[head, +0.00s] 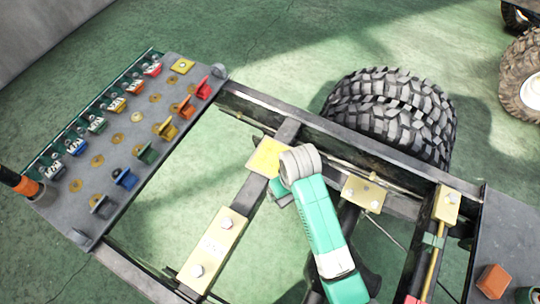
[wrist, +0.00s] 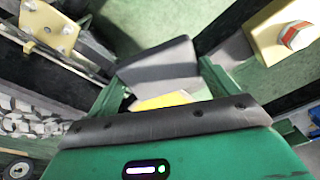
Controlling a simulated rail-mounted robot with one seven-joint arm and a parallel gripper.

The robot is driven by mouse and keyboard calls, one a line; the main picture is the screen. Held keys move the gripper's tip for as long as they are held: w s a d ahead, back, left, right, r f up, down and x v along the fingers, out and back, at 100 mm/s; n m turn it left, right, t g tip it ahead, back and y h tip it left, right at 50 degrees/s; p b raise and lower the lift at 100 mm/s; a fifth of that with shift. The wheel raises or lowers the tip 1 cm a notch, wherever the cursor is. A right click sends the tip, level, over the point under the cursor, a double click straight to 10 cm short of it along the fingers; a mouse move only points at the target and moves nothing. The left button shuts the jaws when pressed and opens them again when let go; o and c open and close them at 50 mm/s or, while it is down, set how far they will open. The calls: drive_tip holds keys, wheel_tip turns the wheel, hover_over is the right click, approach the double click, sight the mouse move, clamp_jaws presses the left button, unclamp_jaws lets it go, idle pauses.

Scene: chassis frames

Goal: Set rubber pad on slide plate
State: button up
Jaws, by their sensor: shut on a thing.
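My gripper (wrist: 160,78) is shut on a dark grey block, which looks like the rubber pad (wrist: 155,62), held between its two green fingers in the wrist view. A bright yellow plate, seemingly the slide plate (head: 265,157), lies on a dark cross beam in the head view. Part of a yellow surface (wrist: 163,101) shows close by the pad in the wrist view. In the head view my gripper (head: 279,190) is beside the yellow plate, partly covered by my green and grey arm. The pad is hidden there, and I cannot tell whether it touches the plate.
A grey panel (head: 125,135) with coloured connectors and levers stands at the left. Bolted brass-coloured plates (head: 213,246) (head: 362,194) sit on the dark frame rails around my arm. Large tyres (head: 392,112) lie beyond the frame. An orange-brown block (head: 493,281) sits at lower right.

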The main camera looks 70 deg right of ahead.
drive_tip(key=b, duration=0.5)
hover_over(270, 156)
drive_tip(key=shift+s+a+f, duration=0.15)
drive_tip(key=shift+s+f, duration=0.05)
drive_tip(key=shift+f, duration=0.5)
wheel_tip(270, 156, down, 4)
drive_tip(key=shift+r+b, duration=0.1)
drive_tip(key=shift+b, duration=1)
drive_tip(key=shift+r, duration=0.15)
drive_tip(key=o, duration=0.9)
wheel_tip(270, 156, up, 12)
drive_tip(key=s+a+p, duration=0.1)
drive_tip(key=p, duration=0.4)
